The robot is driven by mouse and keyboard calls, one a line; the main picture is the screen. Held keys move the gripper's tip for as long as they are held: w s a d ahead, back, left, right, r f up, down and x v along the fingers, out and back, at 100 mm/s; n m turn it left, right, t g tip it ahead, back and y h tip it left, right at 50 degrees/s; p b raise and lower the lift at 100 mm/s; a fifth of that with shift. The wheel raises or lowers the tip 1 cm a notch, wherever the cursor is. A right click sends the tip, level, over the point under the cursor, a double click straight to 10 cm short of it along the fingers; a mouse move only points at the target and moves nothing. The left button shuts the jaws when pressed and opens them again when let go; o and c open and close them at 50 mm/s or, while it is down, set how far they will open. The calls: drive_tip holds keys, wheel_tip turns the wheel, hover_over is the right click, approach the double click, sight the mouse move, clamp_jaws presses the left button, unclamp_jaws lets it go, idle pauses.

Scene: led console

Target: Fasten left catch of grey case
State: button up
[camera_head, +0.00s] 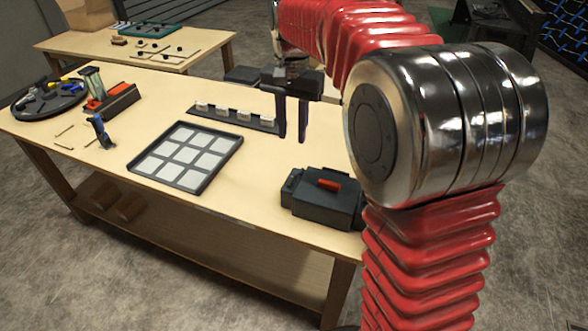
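The grey case (322,207), dark with a red handle (328,185) on its lid, sits near the right front of the wooden table. Its lid looks down. The catches are too small and dark to make out, and my arm covers the case's right edge. My gripper (292,138) points down above the table, behind and to the left of the case. Its two black fingers are apart with nothing between them. It does not touch the case.
On the wooden table (250,177), a tray with pale squares (209,181) lies left of the case. A dark rail with white blocks (235,116) lies behind it. A blue clamp (101,131) and round tool tray (47,105) are at left. The table is bare between tray and case.

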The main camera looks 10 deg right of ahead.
sight(292, 177)
wheel_tip(292, 177, down, 14)
drive_tip(key=shift+r, duration=0.1)
idle(0.9)
drive_tip(key=shift+c, duration=0.4)
